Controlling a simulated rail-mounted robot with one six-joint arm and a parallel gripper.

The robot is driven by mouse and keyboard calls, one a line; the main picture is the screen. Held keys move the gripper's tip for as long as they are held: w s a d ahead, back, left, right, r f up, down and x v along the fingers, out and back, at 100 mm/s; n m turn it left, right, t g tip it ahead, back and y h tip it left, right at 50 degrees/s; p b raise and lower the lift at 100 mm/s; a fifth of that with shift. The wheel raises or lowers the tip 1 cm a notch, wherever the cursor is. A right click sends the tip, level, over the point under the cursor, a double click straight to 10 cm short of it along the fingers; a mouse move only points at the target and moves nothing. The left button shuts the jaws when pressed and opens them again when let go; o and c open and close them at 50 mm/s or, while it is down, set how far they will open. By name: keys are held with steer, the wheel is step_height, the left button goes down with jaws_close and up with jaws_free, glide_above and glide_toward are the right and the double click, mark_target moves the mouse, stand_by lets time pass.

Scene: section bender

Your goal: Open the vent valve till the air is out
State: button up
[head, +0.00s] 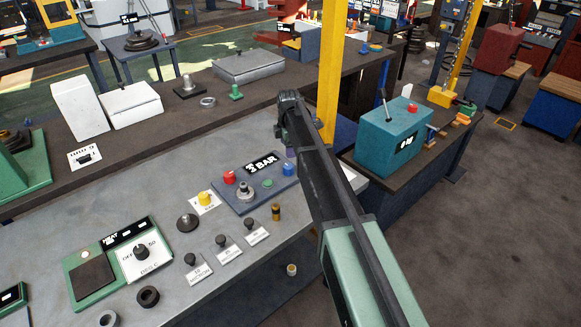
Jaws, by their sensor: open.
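A blue-grey control panel (254,184) on the grey bench has a display reading 3 BAR (263,163). It carries a red button (229,177), a grey knob (245,190), a green button (267,183) and a blue button (288,169). Small dark knobs stand by white labels (257,236) in front of the panel.
A yellow knob (204,198) and a brass-coloured cylinder (276,212) stand near the panel. A green heater box (120,262) with a dial is at the left. A yellow post (331,70) rises behind my arm. A teal box (393,137) with a lever stands at the right.

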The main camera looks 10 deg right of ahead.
mark_target(288, 166)
steer(key=f+b, duration=1)
steer(key=shift+w+f, duration=0.25)
steer(key=shift+f, duration=0.15)
steer(key=shift+r, duration=0.15)
steer(key=c, duration=0.9)
